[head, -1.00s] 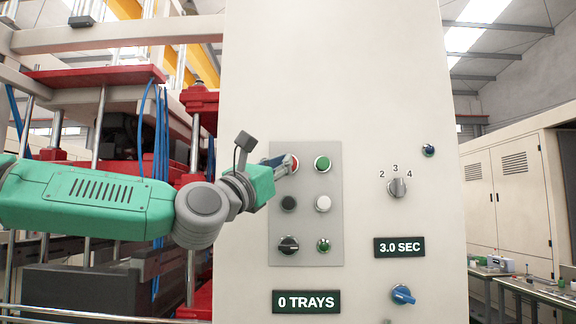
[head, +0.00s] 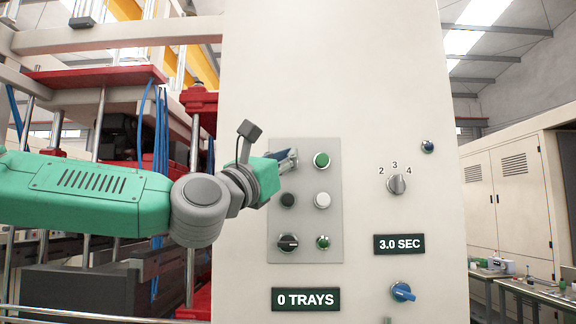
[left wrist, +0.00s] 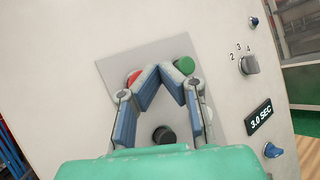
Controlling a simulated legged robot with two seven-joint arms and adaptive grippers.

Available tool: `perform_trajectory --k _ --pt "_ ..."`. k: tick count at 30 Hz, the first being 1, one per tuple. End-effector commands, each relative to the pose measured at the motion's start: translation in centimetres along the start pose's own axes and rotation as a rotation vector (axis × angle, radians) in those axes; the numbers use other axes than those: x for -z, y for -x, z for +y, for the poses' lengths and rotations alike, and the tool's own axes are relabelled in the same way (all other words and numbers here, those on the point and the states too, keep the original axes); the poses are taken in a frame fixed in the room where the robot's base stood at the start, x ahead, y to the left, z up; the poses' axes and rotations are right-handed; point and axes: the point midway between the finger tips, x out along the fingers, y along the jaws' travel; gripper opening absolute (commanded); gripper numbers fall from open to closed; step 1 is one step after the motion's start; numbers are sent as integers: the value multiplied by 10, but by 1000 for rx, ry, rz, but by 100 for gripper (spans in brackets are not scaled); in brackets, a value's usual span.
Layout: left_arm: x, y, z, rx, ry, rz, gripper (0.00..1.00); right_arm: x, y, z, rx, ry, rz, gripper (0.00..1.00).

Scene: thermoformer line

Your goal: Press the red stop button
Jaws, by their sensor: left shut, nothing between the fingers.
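The red stop button (left wrist: 133,77) shows in the left wrist view at the upper left of the grey panel, partly behind one finger. In the head view it is hidden behind my left gripper (head: 292,157). My left gripper is shut and empty, its fingertips at the panel's top row. In the left wrist view the fingertips (left wrist: 160,69) meet between the red button and the green button (left wrist: 184,65). I cannot tell whether they touch anything. My right gripper is not in view.
The grey panel (head: 335,225) also carries the green button (head: 321,160), a black button (head: 288,200), a white button (head: 322,200), a black selector (head: 288,243) and a small green button (head: 323,242). A numbered dial (head: 397,184) and a blue knob (head: 403,292) are to the right.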

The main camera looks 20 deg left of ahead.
Motion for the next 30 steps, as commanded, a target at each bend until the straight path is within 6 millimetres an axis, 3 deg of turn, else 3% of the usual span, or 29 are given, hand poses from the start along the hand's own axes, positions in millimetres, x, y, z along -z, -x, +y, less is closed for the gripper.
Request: perform_trajectory --k 11,30 --pt "-16 24 -17 -1 1 -1 0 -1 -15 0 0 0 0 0" --pt "-18 26 -18 -1 0 0 0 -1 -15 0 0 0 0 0"
